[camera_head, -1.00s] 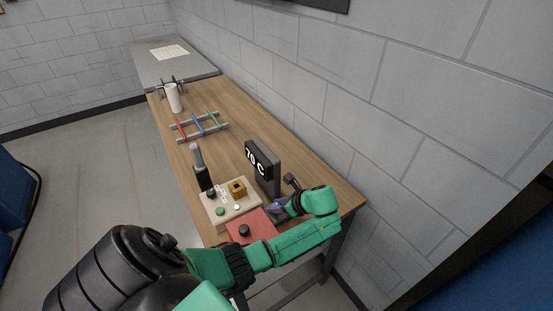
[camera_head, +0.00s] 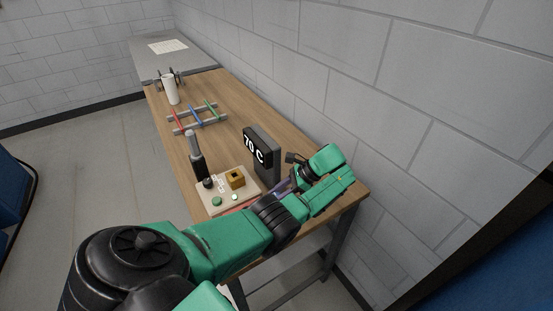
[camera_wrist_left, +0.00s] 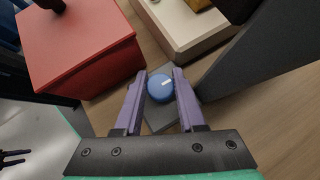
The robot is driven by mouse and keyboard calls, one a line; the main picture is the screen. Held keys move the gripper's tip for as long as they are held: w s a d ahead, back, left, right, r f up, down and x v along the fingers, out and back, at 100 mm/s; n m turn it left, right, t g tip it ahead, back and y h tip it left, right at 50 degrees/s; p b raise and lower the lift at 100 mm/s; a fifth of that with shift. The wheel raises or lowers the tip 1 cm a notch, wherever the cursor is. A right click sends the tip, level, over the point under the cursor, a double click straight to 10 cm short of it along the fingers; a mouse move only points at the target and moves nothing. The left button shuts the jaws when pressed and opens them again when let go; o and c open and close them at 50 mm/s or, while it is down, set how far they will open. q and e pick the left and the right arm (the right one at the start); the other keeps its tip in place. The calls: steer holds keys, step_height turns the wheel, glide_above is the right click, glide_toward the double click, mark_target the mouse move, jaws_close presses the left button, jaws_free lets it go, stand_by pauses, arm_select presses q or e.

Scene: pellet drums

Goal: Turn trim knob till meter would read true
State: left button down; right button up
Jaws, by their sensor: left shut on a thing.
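The trim knob (camera_wrist_left: 159,89) is round and blue with a white pointer line that points to the right and slightly up in the left wrist view. It sits on a small grey base (camera_wrist_left: 160,122). My left gripper (camera_wrist_left: 160,84) is shut on the knob, with one purple finger on each side. In the head view the left gripper (camera_head: 284,186) is low beside the meter, and my arm hides the knob. The dark meter (camera_head: 262,153) stands upright and shows 70 C.
A beige unit (camera_head: 213,200) with a brass block (camera_head: 236,178) and green buttons is left of the meter. A grey-black probe (camera_head: 196,158) stands near it. A red box (camera_wrist_left: 75,48) is close to the gripper. A rack (camera_head: 196,120) and white cup (camera_head: 171,90) are farther back.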

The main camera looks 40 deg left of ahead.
arm_select(q)
steer(key=shift+s+f, duration=0.1)
steer(key=shift+f, duration=0.1)
stand_by(0.3)
steer(key=c, duration=0.8)
jaws_free()
steer(key=shift+a, duration=0.1)
steer(key=shift+r, duration=0.1)
